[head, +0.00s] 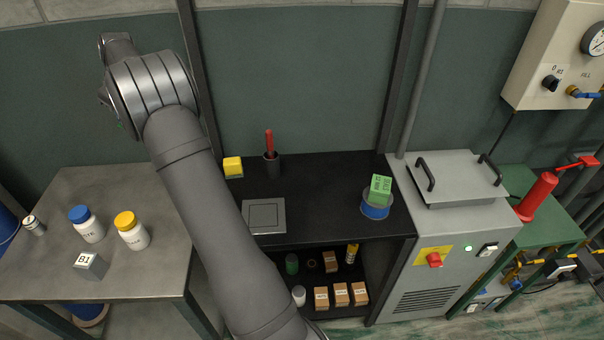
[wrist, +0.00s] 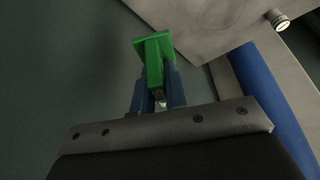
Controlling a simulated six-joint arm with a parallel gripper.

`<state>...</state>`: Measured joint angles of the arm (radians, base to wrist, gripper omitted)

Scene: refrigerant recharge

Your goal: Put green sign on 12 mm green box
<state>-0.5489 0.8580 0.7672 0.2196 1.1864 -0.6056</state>
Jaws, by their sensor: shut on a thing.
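My gripper (wrist: 155,88) is shut on the green sign (wrist: 152,46), a flat green plate on a green stem between blue fingers in the wrist view. In the head view my wrist is at the upper left and hides the gripper; only a sliver of green shows there. A green box (head: 380,189) with dark print too small to read sits on a round blue thing (head: 376,206) at the right end of the black bench (head: 325,190). My gripper is far to the left of that box.
A grey table (head: 135,270) at left holds a blue-capped bottle (head: 86,224), a yellow-capped bottle (head: 131,230) and a box marked B1 (head: 90,265). On the bench are a yellow block (head: 233,167), a dark cup (head: 271,165) and a square plate (head: 264,216). A grey machine (head: 440,240) stands right.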

